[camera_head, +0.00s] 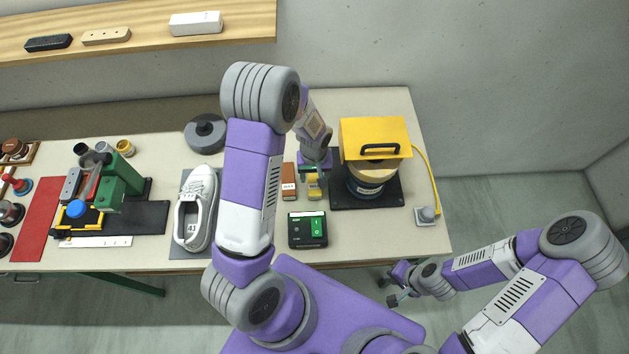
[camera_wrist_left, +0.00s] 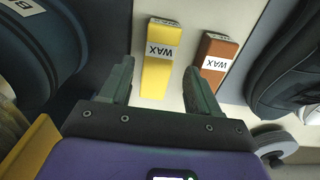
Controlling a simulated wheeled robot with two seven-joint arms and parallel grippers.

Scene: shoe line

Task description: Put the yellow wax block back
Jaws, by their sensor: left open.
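The yellow wax block (camera_head: 314,190) lies on the table between the brown wax block (camera_head: 289,182) and the black mat of the yellow-topped machine. In the left wrist view the yellow block (camera_wrist_left: 158,72) shows its white WAX label, and the brown block (camera_wrist_left: 216,62) lies to its right.
The yellow-topped machine (camera_head: 375,132) stands close right of my left gripper. A black box with a green panel (camera_head: 308,230) is in front of the wax blocks. A round grey weight (camera_head: 206,132) stands behind.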

